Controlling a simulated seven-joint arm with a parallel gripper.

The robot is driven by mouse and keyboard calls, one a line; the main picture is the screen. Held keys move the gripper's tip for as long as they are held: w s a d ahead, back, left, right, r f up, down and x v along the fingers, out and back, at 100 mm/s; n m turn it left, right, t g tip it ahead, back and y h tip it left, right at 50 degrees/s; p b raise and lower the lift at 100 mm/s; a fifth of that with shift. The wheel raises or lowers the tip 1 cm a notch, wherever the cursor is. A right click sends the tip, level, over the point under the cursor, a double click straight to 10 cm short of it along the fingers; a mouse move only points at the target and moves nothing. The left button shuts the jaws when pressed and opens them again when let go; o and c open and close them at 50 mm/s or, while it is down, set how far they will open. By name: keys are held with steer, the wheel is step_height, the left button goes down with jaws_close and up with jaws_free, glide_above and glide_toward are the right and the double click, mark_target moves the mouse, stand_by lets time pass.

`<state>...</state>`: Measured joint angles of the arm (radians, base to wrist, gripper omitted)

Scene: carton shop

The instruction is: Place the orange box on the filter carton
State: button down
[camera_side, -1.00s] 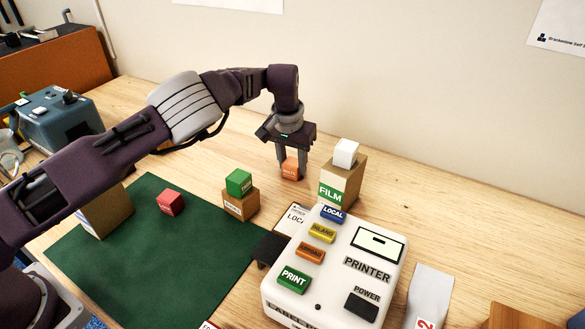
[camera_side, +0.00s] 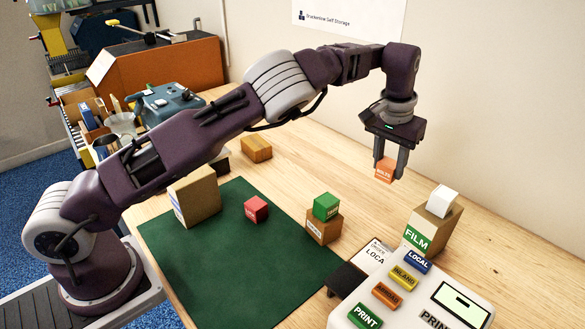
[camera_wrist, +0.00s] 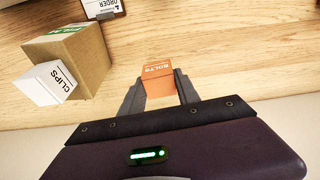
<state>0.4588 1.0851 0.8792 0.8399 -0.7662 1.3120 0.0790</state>
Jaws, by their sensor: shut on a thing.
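My gripper (camera_side: 387,172) is shut on the orange box (camera_side: 384,171), labelled BOLTS. It holds the box above the bare wood, left of the FILM carton (camera_side: 424,227). The orange box also shows between the fingers in the wrist view (camera_wrist: 157,80). No label that I can read says filter. A large brown carton (camera_side: 197,195) with its label turned aside stands at the mat's left edge, its top bare. A small brown carton (camera_side: 322,229) with a hard-to-read label bears a green box (camera_side: 326,206).
A white box (camera_side: 442,200), labelled CLIPS in the wrist view (camera_wrist: 47,83), sits on the FILM carton. A red box (camera_side: 256,209) lies on the green mat (camera_side: 230,265). The label printer (camera_side: 410,300) stands at front right. A wooden block (camera_side: 256,148) lies behind the mat.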

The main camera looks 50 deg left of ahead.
steer(key=s+a+r+n, duration=0.4)
steer(key=s+a, duration=0.1)
steer(key=a, duration=0.2)
steer(key=s+a+r+n+y, duration=0.1)
steer(key=s+a+r+n, duration=0.3)
steer(key=a, duration=0.4)
steer(key=s+a+r+n, duration=0.3)
steer(key=s+a+r, duration=0.1)
steer(key=s+a, duration=0.25)
steer(key=s+a+n+g, duration=0.1)
steer(key=s+a+n, duration=0.2)
steer(key=s, duration=0.6)
steer(key=s+a+n+g, duration=0.1)
steer(key=s+a+n, duration=0.2)
steer(key=s, duration=0.6)
steer(key=shift+y, duration=0.3)
steer(key=f, duration=0.9)
steer(key=shift+s+a+f, duration=0.25)
steer(key=shift+f, duration=0.2)
steer(key=c, duration=0.9)
jaws_free()
steer(key=shift+r, duration=0.1)
